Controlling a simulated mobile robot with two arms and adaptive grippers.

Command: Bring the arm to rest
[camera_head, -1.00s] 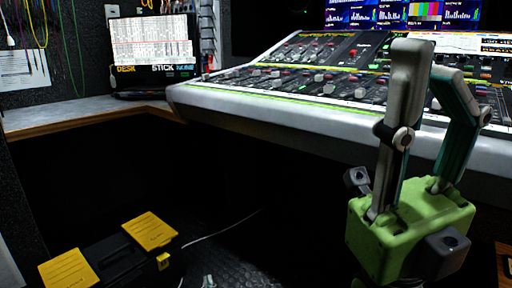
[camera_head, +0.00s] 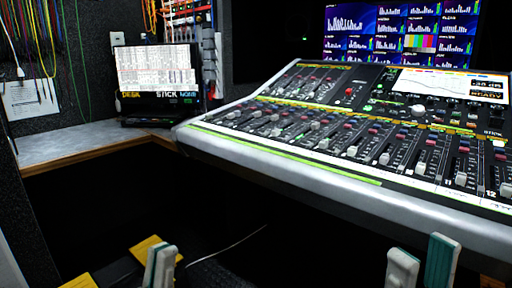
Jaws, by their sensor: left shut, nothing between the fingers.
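My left gripper (camera_head: 160,266) shows at the bottom edge, left of the middle, with its two pale fingertips together and nothing between them. It stands in front of the black and yellow case on the floor. My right gripper (camera_head: 423,262) shows at the bottom right, with two pale, teal-edged fingertips pointing up and a gap between them. It looks empty. The bodies of both grippers and the arms are below the frame.
The yellow-topped case (camera_head: 146,250) is partly hidden at the bottom left. A corner counter (camera_head: 80,154) holds a panel with a printed sheet (camera_head: 155,69). Monitors (camera_head: 395,35) stand behind the console. Dark open space lies under the console, with a pale cable on the floor.

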